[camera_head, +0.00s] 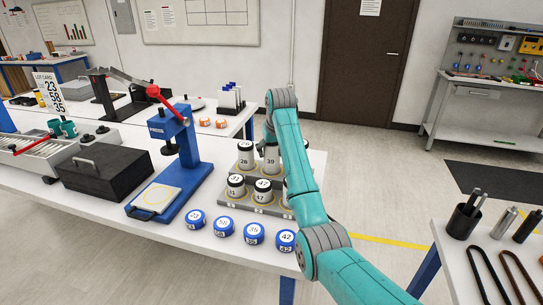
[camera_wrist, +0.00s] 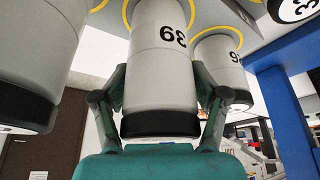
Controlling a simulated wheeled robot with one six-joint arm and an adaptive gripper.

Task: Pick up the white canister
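Several white canisters with black caps and printed numbers stand on a grey stepped rack on the table. In the head view my arm hides much of the gripper and the rack's right side.
Neighbouring canisters stand close by, such as 28 (camera_head: 245,157) and 47 (camera_head: 263,190). Several blue round pieces (camera_head: 254,233) line the table's front edge. A blue press (camera_head: 177,150) and a black box (camera_head: 103,170) stand to the left. A side table with tools (camera_head: 480,245) is at right.

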